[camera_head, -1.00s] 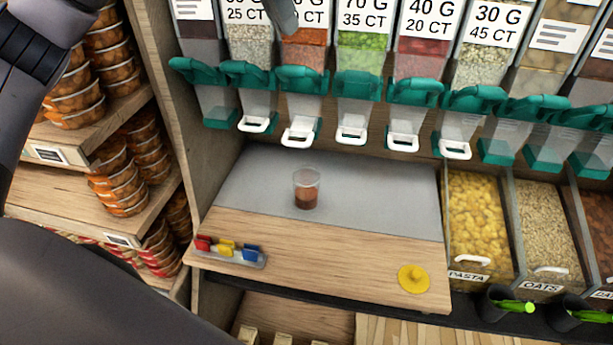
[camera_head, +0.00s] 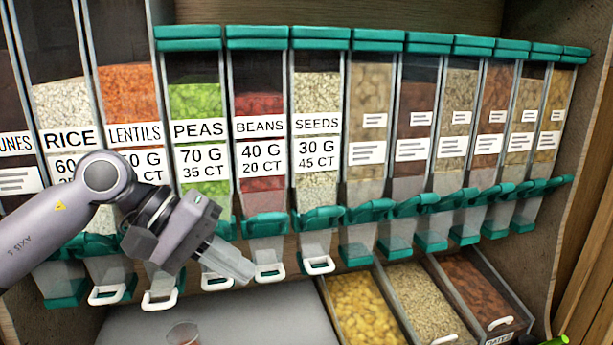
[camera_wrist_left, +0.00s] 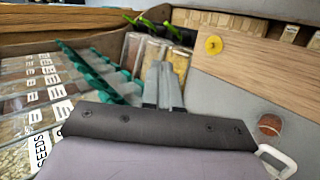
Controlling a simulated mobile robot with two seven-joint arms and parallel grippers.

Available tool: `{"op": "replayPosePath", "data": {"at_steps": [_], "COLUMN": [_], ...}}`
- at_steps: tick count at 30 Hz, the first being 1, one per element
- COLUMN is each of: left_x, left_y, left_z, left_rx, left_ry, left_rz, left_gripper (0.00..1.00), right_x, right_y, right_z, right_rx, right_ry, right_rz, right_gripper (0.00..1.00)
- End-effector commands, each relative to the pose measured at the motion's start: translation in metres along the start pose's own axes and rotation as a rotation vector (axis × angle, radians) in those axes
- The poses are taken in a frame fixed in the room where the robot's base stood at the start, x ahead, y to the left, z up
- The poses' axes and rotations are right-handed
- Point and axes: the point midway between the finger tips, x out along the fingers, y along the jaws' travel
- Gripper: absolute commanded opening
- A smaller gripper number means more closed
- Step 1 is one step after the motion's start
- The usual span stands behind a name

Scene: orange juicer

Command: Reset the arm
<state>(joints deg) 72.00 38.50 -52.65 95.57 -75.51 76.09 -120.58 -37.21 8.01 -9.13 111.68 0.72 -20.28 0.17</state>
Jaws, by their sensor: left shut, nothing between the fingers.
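My left gripper (camera_head: 226,259) comes in from the left in the head view. It is in front of the dispensers, below the peas (camera_head: 196,104) and beans (camera_head: 259,107) labels. Its fingers are shut and empty, and they point down to the right. In the left wrist view the shut fingers (camera_wrist_left: 163,88) point toward the bins. A clear cup with reddish-brown contents (camera_head: 183,333) stands on the grey surface below, cut by the frame's bottom edge. The cup also shows in the left wrist view (camera_wrist_left: 269,126), right of the gripper and apart from it. My right gripper is not in view.
A row of dispensers with teal lids and spouts spans the back. Open bins of pasta (camera_head: 365,310), oats (camera_head: 425,300) and dates (camera_head: 478,290) are at the lower right. A yellow disc (camera_wrist_left: 213,45) lies on the wooden board (camera_wrist_left: 265,68). The grey surface (camera_head: 240,322) around the cup is clear.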

Motion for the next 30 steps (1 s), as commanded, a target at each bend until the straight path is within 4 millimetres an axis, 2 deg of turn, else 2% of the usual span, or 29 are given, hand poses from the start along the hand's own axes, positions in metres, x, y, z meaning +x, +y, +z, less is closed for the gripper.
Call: {"op": "replayPosePath", "data": {"at_steps": [1, 6, 12, 17, 23, 26, 30], "left_x": [0.014, 0.044, 0.062, 0.067, 0.069, 0.070, 0.074], "left_y": [0.002, 0.018, 0.031, 0.033, 0.020, 0.006, -0.024], "left_z": [0.008, 0.029, 0.044, 0.045, 0.035, 0.026, 0.014], "left_rx": [-0.078, -0.377, -0.772, -1.112, -1.553, -1.778, -2.090], "left_ry": [-0.048, -0.203, -0.411, -0.592, -0.840, -0.972, -1.170], "left_rz": [0.065, 0.280, 0.504, 0.664, 0.843, 0.928, 1.045], "left_gripper": [0.00, 0.00, 0.00, 0.00, 0.00, 0.00, 0.00], "right_x": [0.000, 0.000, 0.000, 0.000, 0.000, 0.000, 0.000], "right_y": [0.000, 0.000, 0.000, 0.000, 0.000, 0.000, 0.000], "right_z": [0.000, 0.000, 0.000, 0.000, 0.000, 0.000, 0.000], "right_rx": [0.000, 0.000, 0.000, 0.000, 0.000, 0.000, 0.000], "right_ry": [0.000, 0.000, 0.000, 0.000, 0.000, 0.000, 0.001], "right_rz": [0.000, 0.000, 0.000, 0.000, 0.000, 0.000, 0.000], "right_gripper": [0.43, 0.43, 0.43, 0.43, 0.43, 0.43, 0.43]}}
